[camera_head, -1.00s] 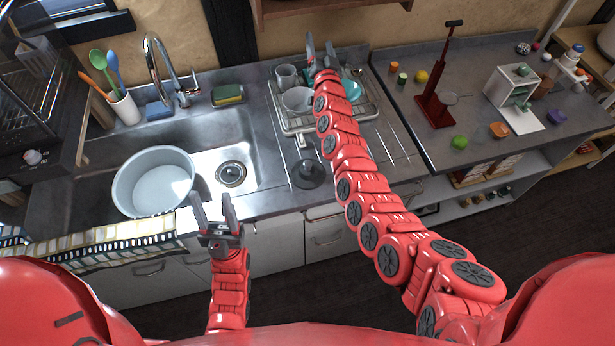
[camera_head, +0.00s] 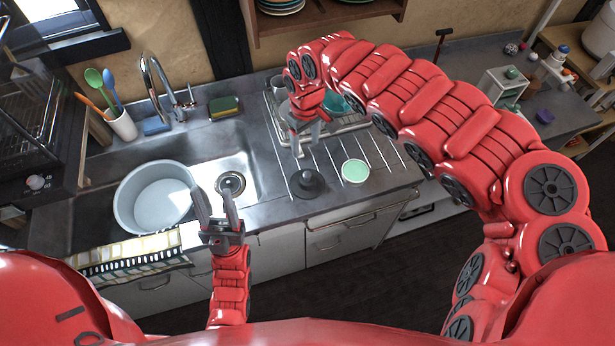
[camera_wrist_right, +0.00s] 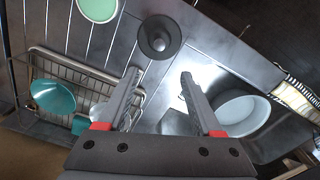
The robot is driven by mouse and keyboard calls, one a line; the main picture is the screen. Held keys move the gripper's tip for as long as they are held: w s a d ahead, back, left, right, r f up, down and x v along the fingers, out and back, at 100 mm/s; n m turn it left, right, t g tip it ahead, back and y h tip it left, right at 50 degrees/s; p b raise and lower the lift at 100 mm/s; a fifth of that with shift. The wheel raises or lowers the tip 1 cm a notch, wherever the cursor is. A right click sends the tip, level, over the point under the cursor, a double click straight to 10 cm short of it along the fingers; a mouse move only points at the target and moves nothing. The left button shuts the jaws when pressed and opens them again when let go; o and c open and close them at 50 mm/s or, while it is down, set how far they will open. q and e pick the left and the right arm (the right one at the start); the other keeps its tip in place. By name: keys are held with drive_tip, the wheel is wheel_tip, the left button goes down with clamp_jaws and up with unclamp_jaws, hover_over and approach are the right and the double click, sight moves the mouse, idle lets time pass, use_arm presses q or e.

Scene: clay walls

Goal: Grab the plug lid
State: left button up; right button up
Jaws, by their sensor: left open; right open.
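The plug lid (camera_head: 307,184), a dark round disc with a raised centre knob, lies on the ribbed metal drainer right of the sink. It also shows near the top middle of the right wrist view (camera_wrist_right: 158,38). My right gripper (camera_head: 307,148) points down above and just behind the plug lid, open and empty. In the right wrist view the lid lies beyond the gap between its fingertips (camera_wrist_right: 159,73), apart from them. My left gripper (camera_head: 213,190) is open and empty in front of the sink, left of the lid.
A mint-green disc (camera_head: 355,171) lies on the drainer right of the lid. A dish rack (camera_wrist_right: 60,65) with a teal bowl (camera_wrist_right: 52,97) stands behind. The sink (camera_head: 215,150) holds a large pale basin (camera_head: 154,194). A wall shelf (camera_head: 330,17) overhangs the back.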

sight(307, 173)
drive_tip(key=f, duration=1.1)
drive_tip(key=shift+s+d+f+b, duration=0.1)
drive_tip(key=shift+s+f+b, duration=0.15)
drive_tip(key=shift+b, duration=0.1)
drive_tip(key=shift+f+p, duration=0.85)
drive_tip(key=shift+f, duration=1.75)
drive_tip(key=shift+d+f, duration=0.1)
drive_tip(key=shift+f, duration=0.25)
drive_tip(key=c, duration=1)
drive_tip(key=shift+c, duration=0.2)
drive_tip(key=shift+w+r, duration=0.1)
drive_tip(key=shift+r, duration=0.05)
